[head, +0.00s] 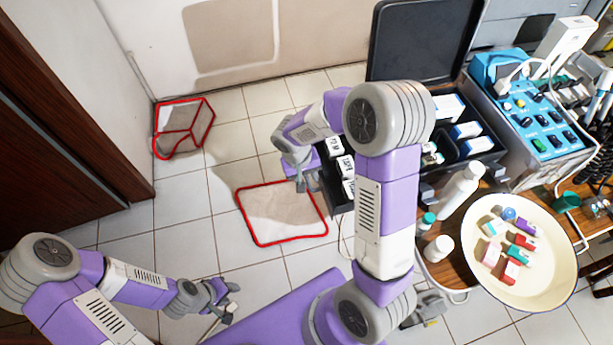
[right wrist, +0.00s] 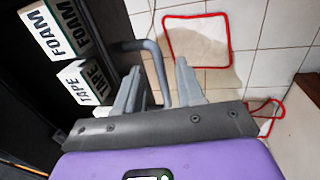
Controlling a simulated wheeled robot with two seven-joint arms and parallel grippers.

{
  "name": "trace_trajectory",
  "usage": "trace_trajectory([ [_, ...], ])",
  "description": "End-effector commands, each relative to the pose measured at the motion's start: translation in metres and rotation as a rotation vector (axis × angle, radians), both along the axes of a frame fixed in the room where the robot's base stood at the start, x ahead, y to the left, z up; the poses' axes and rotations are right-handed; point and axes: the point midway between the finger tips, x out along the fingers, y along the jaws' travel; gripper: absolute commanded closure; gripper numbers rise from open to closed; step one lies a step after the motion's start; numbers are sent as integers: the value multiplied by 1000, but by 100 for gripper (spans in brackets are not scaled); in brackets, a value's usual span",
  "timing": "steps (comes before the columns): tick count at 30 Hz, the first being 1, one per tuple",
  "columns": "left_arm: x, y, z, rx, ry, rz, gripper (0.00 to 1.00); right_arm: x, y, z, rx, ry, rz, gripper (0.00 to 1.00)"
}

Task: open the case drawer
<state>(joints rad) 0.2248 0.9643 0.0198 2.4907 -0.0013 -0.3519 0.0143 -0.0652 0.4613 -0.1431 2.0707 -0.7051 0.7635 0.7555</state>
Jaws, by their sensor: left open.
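The black case (head: 458,168) stands on the wooden cart with its lid (head: 415,42) raised. Its drawer (head: 330,190) sticks out on the left side and holds white boxes with black lettering (head: 345,167); FOAM (right wrist: 52,28) and TAPE (right wrist: 82,82) boxes show in the right wrist view. A grey bar handle (right wrist: 157,70) is on the drawer. My right gripper (head: 298,182) is at the drawer's outer side. In the right wrist view its fingers (right wrist: 157,88) are apart, with the handle bar between them. My left gripper (head: 228,298) is open and empty, low at the left.
A cream basin (head: 530,280) with small boxes, white bottles (head: 460,190) and a blue control unit (head: 540,125) are right of my right arm.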

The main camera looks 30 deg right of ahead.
Motion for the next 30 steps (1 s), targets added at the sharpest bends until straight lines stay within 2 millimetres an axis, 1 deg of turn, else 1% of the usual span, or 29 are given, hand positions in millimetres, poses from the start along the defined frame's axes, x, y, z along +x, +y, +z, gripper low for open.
trace_trajectory([
  [4,0,0,5,0,0,0,57,1,2,12,0,-4,2,62],
  [12,0,0,21,0,0,0,57,3,10,58,0,-4,1,62],
  [15,0,0,24,0,0,0,57,4,12,68,0,-2,0,62],
  [19,0,0,26,0,0,0,57,4,13,74,0,-1,1,62],
  [30,0,0,25,0,0,0,57,4,13,74,0,0,0,62],
])
